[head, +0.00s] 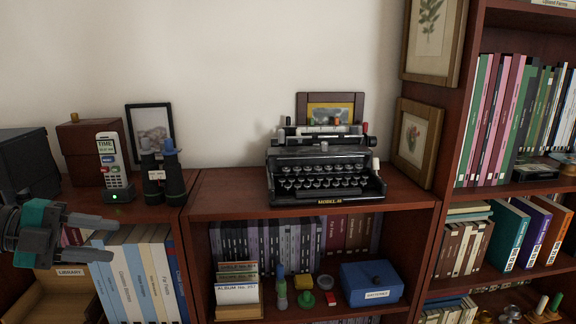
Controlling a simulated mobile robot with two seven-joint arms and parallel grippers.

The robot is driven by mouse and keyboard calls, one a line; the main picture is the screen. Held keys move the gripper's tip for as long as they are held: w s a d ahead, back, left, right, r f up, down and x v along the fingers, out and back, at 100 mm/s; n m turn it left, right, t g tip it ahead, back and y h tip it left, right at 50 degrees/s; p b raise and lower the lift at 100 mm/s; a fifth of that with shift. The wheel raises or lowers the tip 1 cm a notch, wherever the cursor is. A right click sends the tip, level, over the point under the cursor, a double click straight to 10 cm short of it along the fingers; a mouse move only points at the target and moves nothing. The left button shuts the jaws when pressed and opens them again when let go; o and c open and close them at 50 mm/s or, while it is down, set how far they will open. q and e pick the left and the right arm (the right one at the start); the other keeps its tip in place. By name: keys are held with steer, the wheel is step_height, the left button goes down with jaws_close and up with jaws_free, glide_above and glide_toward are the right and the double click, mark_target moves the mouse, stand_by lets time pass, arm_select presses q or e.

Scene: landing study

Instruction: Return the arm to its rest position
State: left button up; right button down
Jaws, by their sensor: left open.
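My left gripper (97,237) comes in from the left edge at low height, with teal and grey parts. Its two dark fingers are apart, one above the other, and nothing shows between them. It is in front of the left bookcase, over the upper spines of the pale books (148,272). It is apart from the cordless phone (110,165) on the shelf top above it. My right gripper does not show.
Binoculars (163,181) stand beside the phone. A black typewriter (322,172) stands on the middle bookcase (222,203). A blue box (371,284) and small items fill the shelf below. A tall bookcase (466,100) stands at right. The top left of the typewriter is clear.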

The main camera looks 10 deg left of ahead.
arm_select(q)
steer(key=s+d+f+n+t+y, duration=0.2)
steer(key=f+n+t+y, duration=0.15)
steer(key=f+n, duration=0.6)
steer(key=s+d+f+n+t+y, duration=0.3)
steer(key=f+n, duration=0.4)
steer(key=f, duration=0.6)
steer(key=s+d+f+n+g+y, duration=0.3)
steer(key=s+d+f+n, duration=0.4)
steer(key=d+f, duration=0.5)
steer(key=shift+s+d+n, duration=0.35)
steer(key=shift+s+d, duration=0.45)
steer(key=shift+d, duration=0.15)
